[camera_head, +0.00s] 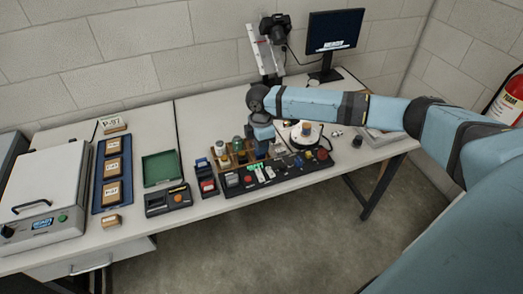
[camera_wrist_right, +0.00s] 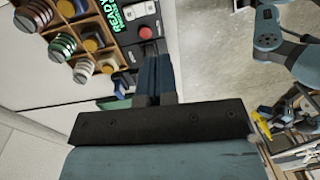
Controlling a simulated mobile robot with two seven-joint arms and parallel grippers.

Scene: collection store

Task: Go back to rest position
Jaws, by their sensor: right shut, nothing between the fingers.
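My right arm reaches in from the right in the head view, and its wrist bends down over the control panel (camera_head: 262,176) on the bench. My right gripper (camera_head: 263,152) is small and partly hidden there by the wrist and the things around it. In the right wrist view the two dark blue fingers of my right gripper (camera_wrist_right: 154,72) lie together with nothing between them. They point at the panel, near a red round button (camera_wrist_right: 145,32). My left gripper shows in neither view.
A wooden rack (camera_head: 231,158) with several jars stands left of the right gripper. A round device (camera_head: 306,134), a camera on a stand (camera_head: 275,28) and a monitor (camera_head: 334,32) stand around the arm. A blue tray (camera_head: 98,178) and a grey machine (camera_head: 45,205) stand left.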

